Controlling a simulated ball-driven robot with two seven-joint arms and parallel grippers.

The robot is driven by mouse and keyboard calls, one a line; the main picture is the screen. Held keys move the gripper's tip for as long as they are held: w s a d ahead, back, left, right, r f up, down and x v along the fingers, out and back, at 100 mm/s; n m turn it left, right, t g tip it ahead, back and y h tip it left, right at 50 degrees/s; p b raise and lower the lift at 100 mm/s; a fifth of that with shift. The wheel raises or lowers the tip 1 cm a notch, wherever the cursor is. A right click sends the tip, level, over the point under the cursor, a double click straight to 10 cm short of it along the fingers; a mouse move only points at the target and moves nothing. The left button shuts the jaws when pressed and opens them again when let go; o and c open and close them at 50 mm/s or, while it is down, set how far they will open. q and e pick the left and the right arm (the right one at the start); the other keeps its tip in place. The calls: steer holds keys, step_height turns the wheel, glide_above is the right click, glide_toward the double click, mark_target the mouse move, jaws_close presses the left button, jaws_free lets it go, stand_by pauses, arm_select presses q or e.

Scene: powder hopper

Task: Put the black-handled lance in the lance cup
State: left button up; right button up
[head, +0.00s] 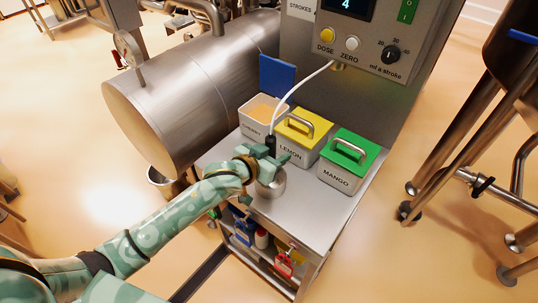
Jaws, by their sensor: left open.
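The black-handled lance (271,142) stands about upright over the cart top, with a white hose running from its top up to the machine. A round metal cup (271,186), which looks like the lance cup, stands on the cart top just below and in front of it. My left gripper (272,160) is open at the lower part of the handle, above the cup. The gripper hides the lance's lower end, so I cannot tell whether it is inside the cup. My right gripper is not in view.
An open bin of orange powder (257,126), a yellow-lidded LEMON bin (293,150) and a green-lidded MANGO bin (337,177) line the back of the cart top. A control panel (372,42) rises behind. A large steel cylinder (180,100) is at left. The front right cart top (315,212) is clear.

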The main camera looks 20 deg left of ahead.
arm_select(q)
steer(key=p+v, duration=0.3)
steer(key=v, duration=0.9)
steer(key=s+a+f+g+y, duration=0.1)
steer(key=s+f, duration=0.2)
steer(key=f, duration=0.6)
steer(key=s+a+f+g+y, duration=0.15)
steer(key=s+f, duration=0.25)
steer(key=f, duration=0.5)
steer(key=s+a+f+g+y, duration=0.1)
steer(key=s+a+f+g, duration=0.15)
steer(key=f, duration=0.65)
steer(key=s+f+g, duration=0.2)
steer(key=s+f, duration=0.3)
steer(key=s, duration=0.5)
steer(key=s+a+f+g, duration=0.1)
steer(key=s+f+g, duration=0.1)
steer(key=s+f, duration=0.4)
steer(key=s+f+g+y, duration=0.1)
steer(key=s+f, duration=0.5)
steer(key=s, duration=1)
steer(key=shift+a+g, duration=0.3)
steer(key=shift+g, duration=0.6)
